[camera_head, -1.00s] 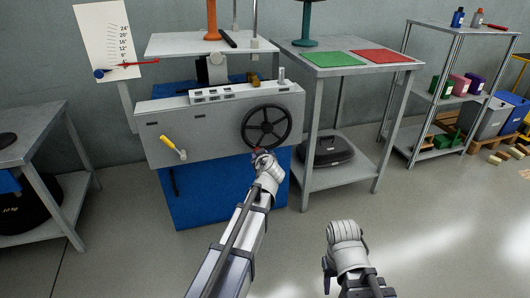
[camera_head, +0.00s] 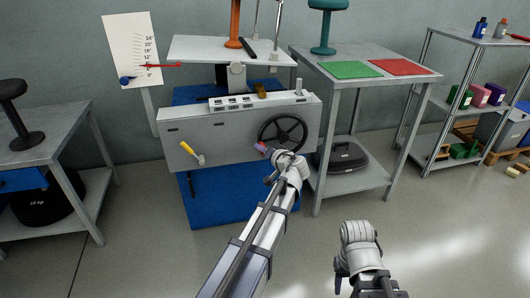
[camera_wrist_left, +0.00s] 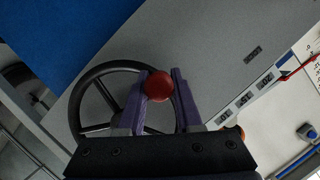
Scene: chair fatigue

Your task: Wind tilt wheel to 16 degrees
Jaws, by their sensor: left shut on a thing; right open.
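The black spoked tilt wheel (camera_head: 283,133) is on the front of a grey housing. My left gripper (camera_head: 263,149) is shut on its red knob, at the wheel's lower left. The left wrist view shows the red knob (camera_wrist_left: 159,86) between the purple fingers (camera_wrist_left: 164,100), with the wheel rim (camera_wrist_left: 85,84) behind. A white scale board (camera_head: 132,48) stands at the left with a red pointer (camera_head: 163,66) lying nearly level across its lower markings; the exact reading is too small to tell. My right gripper (camera_head: 341,270) is open, low in front, its fingers partly hidden.
A yellow-handled lever (camera_head: 190,150) is on the housing left of the wheel. A grey table with green (camera_head: 350,69) and red (camera_head: 401,67) mats stands at the right. A table with a black stool (camera_head: 18,115) is at the left. The floor in front is clear.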

